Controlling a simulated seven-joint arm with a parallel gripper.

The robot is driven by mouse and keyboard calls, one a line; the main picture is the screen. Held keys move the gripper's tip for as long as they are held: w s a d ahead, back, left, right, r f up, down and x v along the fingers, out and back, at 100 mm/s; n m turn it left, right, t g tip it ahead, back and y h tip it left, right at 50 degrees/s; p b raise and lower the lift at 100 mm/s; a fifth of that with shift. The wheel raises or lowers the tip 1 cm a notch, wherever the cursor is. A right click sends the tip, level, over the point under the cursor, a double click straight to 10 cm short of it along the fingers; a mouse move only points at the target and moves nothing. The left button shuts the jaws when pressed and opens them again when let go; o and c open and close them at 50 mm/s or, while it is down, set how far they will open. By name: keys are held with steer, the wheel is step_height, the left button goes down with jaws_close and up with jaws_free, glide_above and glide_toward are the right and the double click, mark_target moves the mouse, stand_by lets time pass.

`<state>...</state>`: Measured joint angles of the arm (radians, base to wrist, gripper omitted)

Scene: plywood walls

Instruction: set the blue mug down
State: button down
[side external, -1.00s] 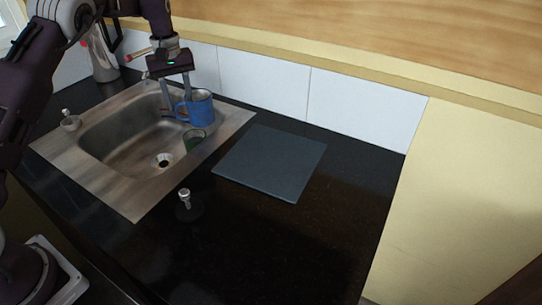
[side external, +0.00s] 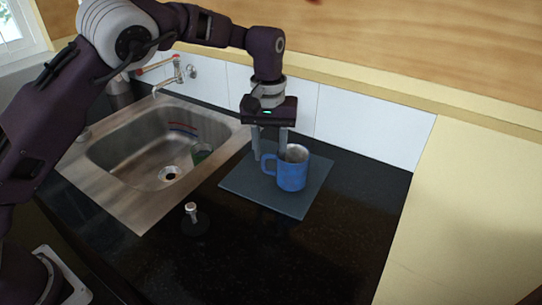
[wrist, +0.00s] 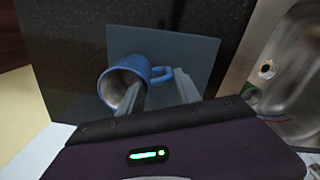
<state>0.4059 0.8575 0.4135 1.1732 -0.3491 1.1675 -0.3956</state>
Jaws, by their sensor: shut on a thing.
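The blue mug (side external: 292,174) is upright over the right part of the dark grey-blue board (side external: 240,181), its handle facing left. I cannot tell whether its base touches the board. My gripper (side external: 270,152) points down and is shut on the mug at its handle side; one finger is by the rim, the other left of the handle. In the wrist view the mug (wrist: 112,88) shows its open, empty-looking inside, and my gripper (wrist: 160,92) has its fingers on either side of the handle area. The board (wrist: 190,48) extends behind it.
A small metal-topped knob (side external: 192,213) stands on the black counter (side external: 300,255). The counter's front right is clear. A tiled wall (side external: 350,128) runs behind.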

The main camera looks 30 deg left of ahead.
steer(key=shift+f, duration=0.7)
steer(key=shift+f, duration=0.1)
steer(key=c, duration=0.8)
jaws_free()
steer(key=shift+c, duration=0.2)
